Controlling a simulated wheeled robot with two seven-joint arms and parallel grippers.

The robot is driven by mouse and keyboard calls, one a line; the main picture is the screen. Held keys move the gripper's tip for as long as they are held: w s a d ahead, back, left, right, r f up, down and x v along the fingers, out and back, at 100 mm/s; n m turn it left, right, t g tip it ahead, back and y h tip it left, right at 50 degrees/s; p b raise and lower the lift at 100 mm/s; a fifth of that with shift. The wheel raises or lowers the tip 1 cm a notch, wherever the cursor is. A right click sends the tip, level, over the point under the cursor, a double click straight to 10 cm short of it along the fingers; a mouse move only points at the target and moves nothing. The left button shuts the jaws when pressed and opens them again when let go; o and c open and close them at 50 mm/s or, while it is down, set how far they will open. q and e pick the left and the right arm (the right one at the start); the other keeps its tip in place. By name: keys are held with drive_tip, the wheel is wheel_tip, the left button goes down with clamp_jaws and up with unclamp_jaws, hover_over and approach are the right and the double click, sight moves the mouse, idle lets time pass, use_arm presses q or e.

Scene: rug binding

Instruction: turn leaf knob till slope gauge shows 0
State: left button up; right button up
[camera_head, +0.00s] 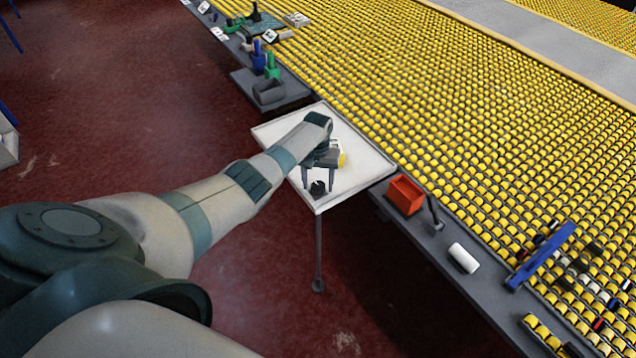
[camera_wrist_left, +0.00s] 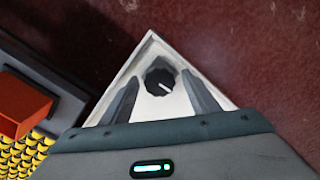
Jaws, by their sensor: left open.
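The leaf knob (camera_wrist_left: 159,82) is a black knob with a white pointer line, on the corner of a white leaf table (camera_wrist_left: 150,50). In the head view the knob (camera_head: 318,188) stands near the front corner of the white leaf (camera_head: 365,165). My left gripper (camera_head: 318,182) is over the leaf, pointing down at the knob. In the left wrist view its two fingers (camera_wrist_left: 163,92) are apart, with the knob between and slightly beyond them, and neither finger touches it visibly. No slope gauge reading is legible. My right gripper is not in view.
An orange-red bin (camera_head: 405,195) and a white roll (camera_head: 463,258) lie on the grey ledge right of the leaf. A grey tray (camera_head: 268,92) and coloured tools stand behind it. The yellow roller bed (camera_head: 480,120) fills the right. Red floor is open at left.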

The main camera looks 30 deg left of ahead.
sight(318, 185)
use_arm(q)
drive_tip(key=shift+r, duration=0.2)
wheel_tip(318, 185, up, 17)
drive_tip(key=b, duration=0.4)
drive_tip(key=shift+b, duration=0.3)
idle(0.5)
